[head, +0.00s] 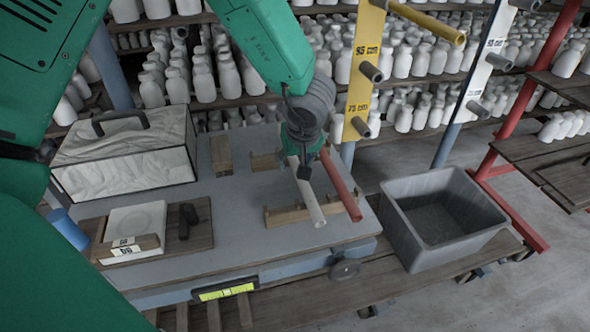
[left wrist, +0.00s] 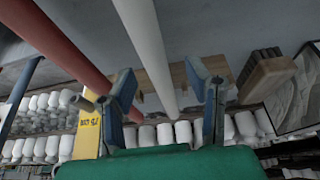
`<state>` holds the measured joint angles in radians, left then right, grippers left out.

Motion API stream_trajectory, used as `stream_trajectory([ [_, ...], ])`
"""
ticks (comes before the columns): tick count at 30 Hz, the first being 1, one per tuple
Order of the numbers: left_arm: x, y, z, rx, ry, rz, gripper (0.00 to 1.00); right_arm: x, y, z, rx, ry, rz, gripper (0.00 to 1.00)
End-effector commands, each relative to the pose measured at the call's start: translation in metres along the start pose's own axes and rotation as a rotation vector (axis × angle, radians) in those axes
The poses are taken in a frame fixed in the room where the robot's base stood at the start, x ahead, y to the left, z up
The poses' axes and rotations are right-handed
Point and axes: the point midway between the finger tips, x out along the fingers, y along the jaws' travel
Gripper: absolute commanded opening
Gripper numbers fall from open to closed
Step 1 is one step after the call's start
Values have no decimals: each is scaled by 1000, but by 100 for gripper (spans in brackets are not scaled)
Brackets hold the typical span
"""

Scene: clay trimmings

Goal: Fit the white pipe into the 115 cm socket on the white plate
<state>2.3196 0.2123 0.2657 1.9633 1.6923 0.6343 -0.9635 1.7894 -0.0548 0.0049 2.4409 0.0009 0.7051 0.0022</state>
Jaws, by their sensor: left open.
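The white pipe (head: 310,200) lies on the grey worktable, its near end on a wooden rest (head: 285,216). My left gripper (head: 303,150) is over its far part, pointing down. In the left wrist view, the white pipe (left wrist: 150,50) runs between the spread fingers of the left gripper (left wrist: 165,95), without being clamped. The white plate (head: 488,50) stands upright at the back right with several grey sockets. A label near its middle seems to read 95 cm; its top is cut off, and I cannot read a 115 cm label. My right gripper is not in view.
A red pipe (head: 342,186) lies close right of the white one. A yellow plate (head: 361,75) with a yellow pipe (head: 425,20) stands behind. A grey bin (head: 413,230) sits right of the table.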

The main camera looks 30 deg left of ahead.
Motion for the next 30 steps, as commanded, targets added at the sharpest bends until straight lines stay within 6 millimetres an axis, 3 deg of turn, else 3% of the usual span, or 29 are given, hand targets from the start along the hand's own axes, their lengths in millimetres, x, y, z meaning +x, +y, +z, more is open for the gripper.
stream_trajectory([
  [3, 17, 1, 1, 1, 1, -1, 44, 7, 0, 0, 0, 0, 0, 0],
  [10, 17, 1, 1, 1, 2, 1, 44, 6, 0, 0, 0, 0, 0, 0],
  [11, 17, 1, 0, 1, 2, 1, 37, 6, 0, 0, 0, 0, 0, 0],
  [14, 18, 0, 0, 1, 1, 1, 2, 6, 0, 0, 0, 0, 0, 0],
  [15, 18, 0, 0, 1, 0, 1, 0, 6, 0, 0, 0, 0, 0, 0],
  [25, 16, 0, -2, -1, 0, 0, 0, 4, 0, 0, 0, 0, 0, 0],
  [30, -9, 0, -12, -3, 1, 3, 0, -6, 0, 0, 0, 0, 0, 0],
])
